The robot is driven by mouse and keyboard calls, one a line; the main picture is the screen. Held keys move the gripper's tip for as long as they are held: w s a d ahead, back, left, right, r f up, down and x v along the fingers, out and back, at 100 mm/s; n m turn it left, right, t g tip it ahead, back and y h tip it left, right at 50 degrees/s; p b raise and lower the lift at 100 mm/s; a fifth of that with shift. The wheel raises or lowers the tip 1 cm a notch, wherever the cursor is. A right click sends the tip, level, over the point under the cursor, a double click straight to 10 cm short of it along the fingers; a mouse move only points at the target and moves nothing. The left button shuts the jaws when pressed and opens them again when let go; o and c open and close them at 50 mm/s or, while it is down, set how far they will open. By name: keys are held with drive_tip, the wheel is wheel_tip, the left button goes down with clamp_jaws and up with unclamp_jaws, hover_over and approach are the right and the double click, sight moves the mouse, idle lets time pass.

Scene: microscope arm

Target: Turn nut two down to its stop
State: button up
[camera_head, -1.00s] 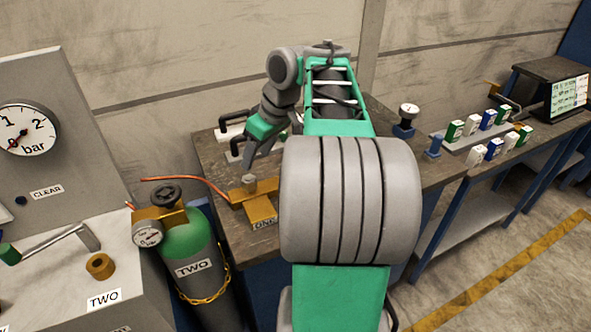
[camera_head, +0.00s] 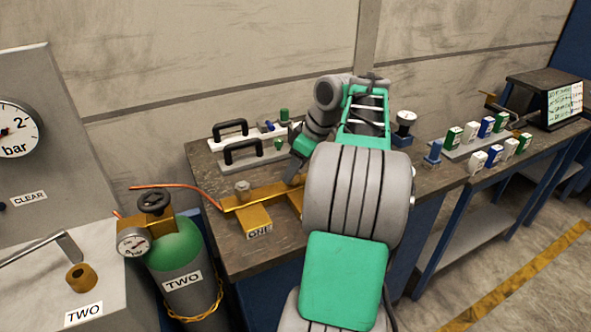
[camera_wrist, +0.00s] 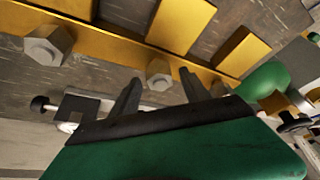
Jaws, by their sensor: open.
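A brass manifold bar (camera_head: 268,196) lies on the workbench, with a block labelled ONE (camera_head: 257,220) and a grey nut (camera_head: 242,187) above it. My gripper (camera_wrist: 160,94) is open and empty, to the right of that nut in the head view. In the wrist view a grey hex nut (camera_wrist: 158,73) shows in the gap between its fingertips, apart from both. By its place along the bar, it appears to be nut two; its label is not visible. Another hex nut (camera_wrist: 45,45) is further left. My arm hides the bar's right part in the head view.
Black-handled plates (camera_head: 240,152) lie behind the bar.

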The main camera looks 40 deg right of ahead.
drive_tip(key=shift+c, duration=0.5)
clamp_jaws()
drive_tip(key=shift+m+b, duration=0.3)
drive_tip(key=shift+a+f+m+h+b, duration=0.15)
drive_tip(key=shift+m+h+b, duration=0.45)
drive_tip(key=shift+m, duration=0.3)
drive_tip(key=m+b, duration=0.1)
drive_tip(key=m, duration=0.1)
drive_tip(key=m+h+b, duration=0.1)
drive_tip(key=m, duration=0.1)
drive_tip(key=shift+a+m+h+b, duration=0.15)
drive_tip(key=shift+m+h+b, duration=0.15)
drive_tip(key=m+h+b, duration=0.1)
drive_tip(key=m, duration=0.2)
drive_tip(key=shift+a, duration=0.1)
drive_tip(key=shift+w+r+m+g+h, duration=0.15)
drive_tip(key=shift+m+g+h, duration=0.4)
drive_tip(key=shift+m, duration=1.15)
